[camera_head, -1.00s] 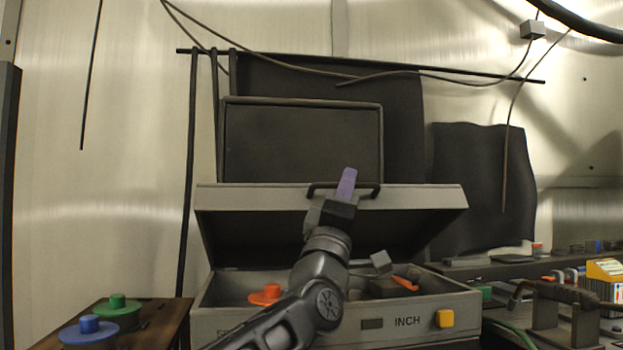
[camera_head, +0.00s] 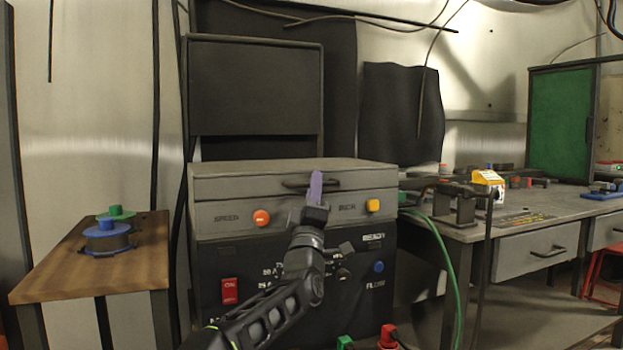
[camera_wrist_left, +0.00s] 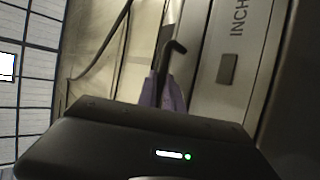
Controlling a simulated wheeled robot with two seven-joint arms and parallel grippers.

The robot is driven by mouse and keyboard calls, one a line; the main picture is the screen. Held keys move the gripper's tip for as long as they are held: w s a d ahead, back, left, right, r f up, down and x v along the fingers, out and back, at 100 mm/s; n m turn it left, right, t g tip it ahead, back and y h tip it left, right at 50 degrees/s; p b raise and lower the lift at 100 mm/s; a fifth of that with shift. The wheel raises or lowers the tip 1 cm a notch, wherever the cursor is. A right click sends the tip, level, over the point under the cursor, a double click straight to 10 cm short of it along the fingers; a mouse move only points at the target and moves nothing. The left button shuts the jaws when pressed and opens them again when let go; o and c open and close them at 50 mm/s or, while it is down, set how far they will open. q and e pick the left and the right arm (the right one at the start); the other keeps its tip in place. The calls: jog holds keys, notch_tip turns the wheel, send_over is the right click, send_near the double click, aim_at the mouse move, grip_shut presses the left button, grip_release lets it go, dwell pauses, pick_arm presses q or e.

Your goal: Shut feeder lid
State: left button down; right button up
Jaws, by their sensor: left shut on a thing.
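The feeder lid (camera_head: 240,185) is a grey lid lying down on the feeder box (camera_head: 220,230), and no opening shows between them in the head view. Its dark bar handle (camera_head: 292,184) is on the front face. My left gripper (camera_head: 315,187), with purple fingers, is shut on the handle. In the left wrist view the purple fingers (camera_wrist_left: 165,95) close around the dark handle (camera_wrist_left: 172,52), beside the box front with the INCH label (camera_wrist_left: 238,15). The box's inside is hidden. My right gripper is not in view.
A wooden table (camera_head: 140,265) with green and blue spools (camera_head: 107,235) stands at the left. A grey workbench (camera_head: 530,218) with drawers stands at the right. A green cable (camera_head: 455,260) hangs between the feeder and the bench.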

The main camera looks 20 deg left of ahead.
pick_arm(q)
jog(key=shift+w+f, duration=0.1)
jog(key=shift+f, duration=0.15)
jog(key=c, duration=1.7)
grip_release()
jog(key=shift+a, duration=0.1)
jog(key=shift+o, duration=1)
jog(key=v, duration=0.7)
jog(key=shift+s+f+b, duration=0.2)
jog(key=shift+s+b, duration=0.15)
